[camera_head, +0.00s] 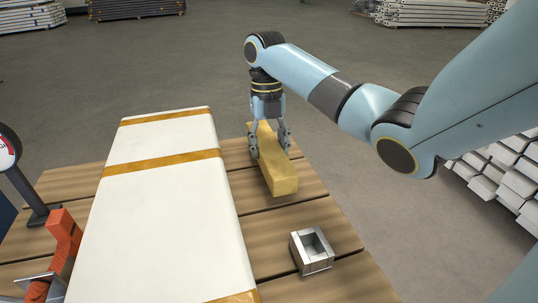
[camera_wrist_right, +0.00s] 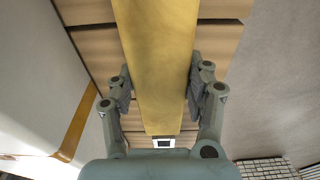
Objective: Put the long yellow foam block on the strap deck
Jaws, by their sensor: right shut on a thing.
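The long yellow foam block (camera_head: 275,180) lies lengthwise over the wooden slats, right of the strap deck. My right gripper (camera_head: 269,145) reaches down from above and is shut across the block's width near its far part. In the right wrist view the block (camera_wrist_right: 160,60) runs between the two fingers of the gripper (camera_wrist_right: 160,95). I cannot tell whether the block touches the slats. The strap deck (camera_head: 165,205) is a long white raised slab with yellow-orange bands across it; its top is bare. My left gripper is not in view.
A small square metal socket (camera_head: 312,261) stands on the wooden table (camera_head: 345,245) nearer me. Orange-red blocks (camera_head: 65,235) and a dark stand with a round sign (camera_head: 8,150) are at the left. Stacked white bars (camera_head: 500,170) lie at the right.

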